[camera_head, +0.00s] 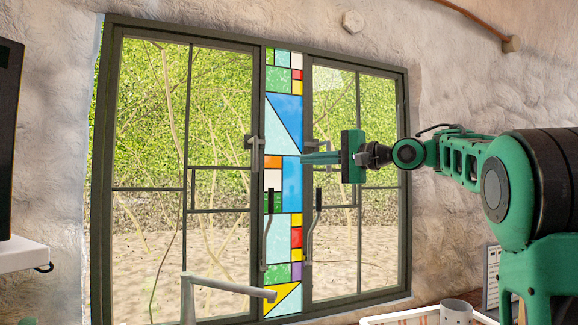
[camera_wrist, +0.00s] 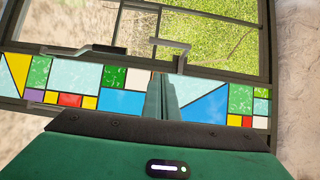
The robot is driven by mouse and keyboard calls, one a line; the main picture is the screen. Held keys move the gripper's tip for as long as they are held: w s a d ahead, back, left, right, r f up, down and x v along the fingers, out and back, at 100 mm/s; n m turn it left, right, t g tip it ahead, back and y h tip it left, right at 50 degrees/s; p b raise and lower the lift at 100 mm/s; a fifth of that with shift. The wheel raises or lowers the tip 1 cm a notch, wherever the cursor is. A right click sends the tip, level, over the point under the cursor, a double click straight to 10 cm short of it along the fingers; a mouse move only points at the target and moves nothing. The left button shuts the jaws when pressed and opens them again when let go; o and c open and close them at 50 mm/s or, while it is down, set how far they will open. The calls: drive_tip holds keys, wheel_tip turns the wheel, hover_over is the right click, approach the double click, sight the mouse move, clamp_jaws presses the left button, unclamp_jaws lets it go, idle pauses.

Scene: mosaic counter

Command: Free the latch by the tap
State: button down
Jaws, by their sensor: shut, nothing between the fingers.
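The tap (camera_head: 228,287) shows at the bottom left in the head view, in front of the window. A small grey latch (camera_head: 255,143) sits on the left window frame, and a similar one (camera_head: 318,146) on the right frame. Long levers with black grips hang lower, on the left (camera_head: 267,232) and on the right (camera_head: 312,228). My gripper (camera_head: 303,159) is shut and empty in front of the stained-glass strip. In the wrist view, its fingers (camera_wrist: 156,78) point towards the left latch (camera_wrist: 170,46), apparently apart from it. The left lever's black grip (camera_wrist: 95,50) shows beside it.
The stained-glass strip (camera_head: 282,118) stands between the two casements. A tray (camera_head: 385,320) and a cup (camera_head: 456,311) are at the lower right. A white shelf (camera_head: 22,254) with a dark object (camera_head: 10,130) is at the far left. Air left of my gripper looks free.

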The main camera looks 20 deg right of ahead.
drive_tip(key=s+a+x, duration=0.1)
drive_tip(key=a+x, duration=0.1)
drive_tip(key=x, duration=0.9)
drive_tip(key=shift+a, duration=0.45)
